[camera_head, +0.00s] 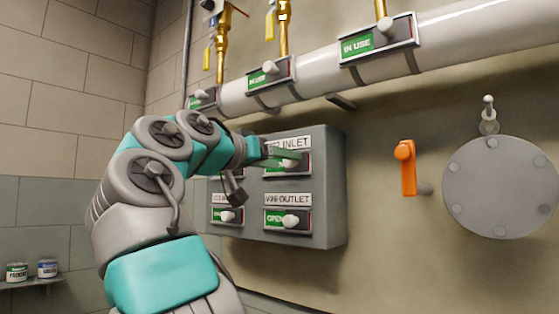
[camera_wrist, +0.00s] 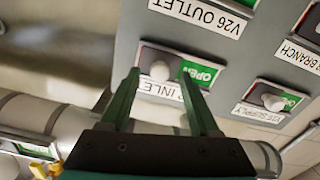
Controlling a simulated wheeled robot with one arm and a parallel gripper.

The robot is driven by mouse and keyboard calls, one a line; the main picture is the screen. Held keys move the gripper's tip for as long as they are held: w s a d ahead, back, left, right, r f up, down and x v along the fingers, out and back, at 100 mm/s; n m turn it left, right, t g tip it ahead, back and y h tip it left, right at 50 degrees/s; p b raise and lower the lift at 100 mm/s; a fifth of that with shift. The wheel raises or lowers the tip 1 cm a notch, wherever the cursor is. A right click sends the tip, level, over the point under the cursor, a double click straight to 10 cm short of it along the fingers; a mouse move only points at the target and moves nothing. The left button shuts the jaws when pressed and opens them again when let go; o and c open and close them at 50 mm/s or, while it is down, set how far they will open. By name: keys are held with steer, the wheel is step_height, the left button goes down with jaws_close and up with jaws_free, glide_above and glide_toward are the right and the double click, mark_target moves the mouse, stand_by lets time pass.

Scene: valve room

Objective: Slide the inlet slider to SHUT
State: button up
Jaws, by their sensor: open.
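The inlet slider is on the grey valve box, under a white label ending in INLET (camera_head: 293,143). Its white knob (camera_wrist: 160,70) shows in the wrist view, with green OPEN lettering (camera_wrist: 198,72) exposed beside it. My gripper (camera_head: 284,155) is at this slider in the head view and covers part of it. In the wrist view my gripper (camera_wrist: 160,74) is open, with one green finger on each side of the knob in the picture. I see gaps between knob and fingers. The fingers hide part of the label.
Below is the V26 OUTLET slider (camera_head: 290,221), showing OPEN. Another slider (camera_head: 228,216) is left of it. A SUPPLY slider (camera_wrist: 273,101) shows in the wrist view. A white pipe (camera_head: 330,73) with IN USE tags runs above. An orange lever (camera_head: 405,168) is right.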

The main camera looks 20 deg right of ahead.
steer(key=shift+c, duration=0.3)
jaws_close()
stand_by(1.0)
